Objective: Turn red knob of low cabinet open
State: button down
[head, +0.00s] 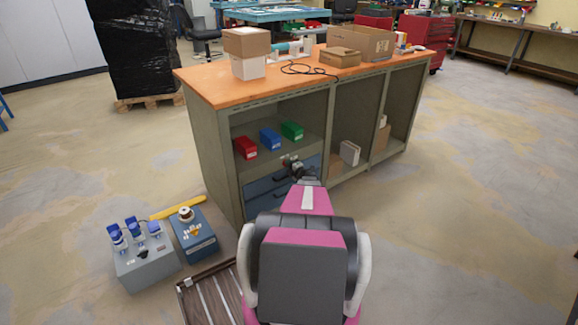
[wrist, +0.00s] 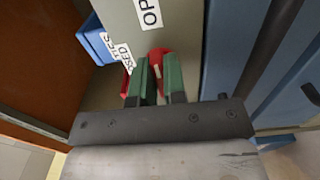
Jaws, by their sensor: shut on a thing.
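The red knob (wrist: 158,54) shows in the wrist view between the green fingers of my gripper (wrist: 157,70), on a pale grey panel (wrist: 182,28). The fingers are shut on it and cover most of its sides. A white label (wrist: 148,12) starting with "OP" sits just above the knob, cut off by the picture edge. Another label (wrist: 122,54), partly readable as "SED", is to its left. In the head view my gripper (head: 291,164) is inside the left bay of the orange-topped cabinet (head: 214,147), above the blue drawers (head: 262,192). The knob is hidden there.
Red (head: 246,147), blue (head: 270,139) and green (head: 292,130) bins sit on the cabinet shelf close to my gripper. Grey (head: 148,265) and blue (head: 194,240) boxes stand on the floor at left. Open floor lies right of the cabinet.

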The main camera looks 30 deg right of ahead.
dwell(0.3)
jog(key=c, duration=1.2)
grip_release()
jog(key=s, duration=0.7)
jog(key=s+d, duration=0.1)
jog(key=s, duration=0.3)
